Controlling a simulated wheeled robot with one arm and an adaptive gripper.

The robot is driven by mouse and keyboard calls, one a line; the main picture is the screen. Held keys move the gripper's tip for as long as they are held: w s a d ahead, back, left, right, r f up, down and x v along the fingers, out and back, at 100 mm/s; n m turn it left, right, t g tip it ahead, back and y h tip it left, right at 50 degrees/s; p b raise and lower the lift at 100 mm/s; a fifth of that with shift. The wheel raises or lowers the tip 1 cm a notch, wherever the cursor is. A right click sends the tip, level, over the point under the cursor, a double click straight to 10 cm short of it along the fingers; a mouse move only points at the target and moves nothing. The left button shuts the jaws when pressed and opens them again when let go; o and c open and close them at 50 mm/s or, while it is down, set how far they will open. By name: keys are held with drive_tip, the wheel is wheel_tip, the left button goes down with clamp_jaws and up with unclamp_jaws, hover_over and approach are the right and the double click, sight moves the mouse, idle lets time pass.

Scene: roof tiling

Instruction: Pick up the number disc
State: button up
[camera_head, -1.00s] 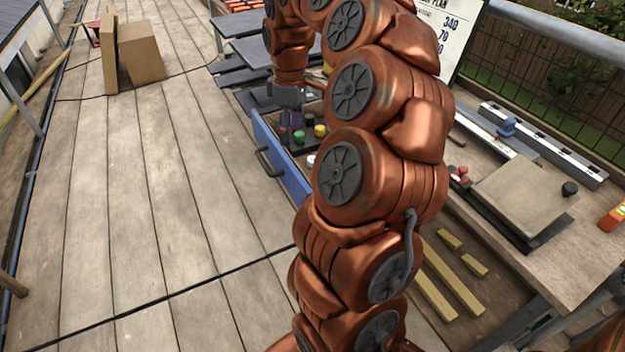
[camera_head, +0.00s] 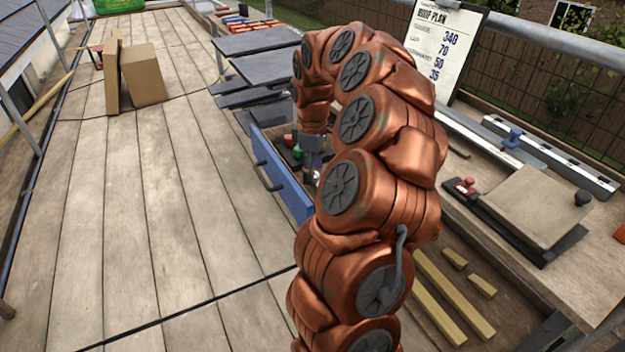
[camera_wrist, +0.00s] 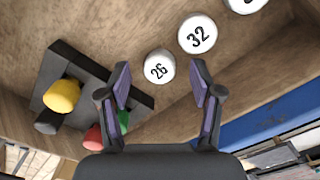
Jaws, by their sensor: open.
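Several white number discs lie on the wooden drawer floor in the wrist view. The disc marked 26 (camera_wrist: 160,67) lies just beyond and between my fingertips. The disc marked 32 (camera_wrist: 197,35) lies farther off to the right, and a third disc (camera_wrist: 246,4) is cut off at the top edge. My gripper (camera_wrist: 160,82) is open and empty, with its two purple-padded fingers apart. In the head view, my gripper (camera_head: 310,165) is low over the blue-fronted drawer (camera_head: 283,183), and my arm hides most of the inside.
The blue drawer wall (camera_wrist: 280,113) is at the right. A workbench (camera_head: 545,250) stands right of my arm. The deck at left is largely clear.

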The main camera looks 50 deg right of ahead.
drive_tip(key=shift+f, duration=0.5)
drive_tip(key=shift+c, duration=0.2)
drive_tip(key=c, duration=0.9)
drive_tip(key=shift+r, duration=0.2)
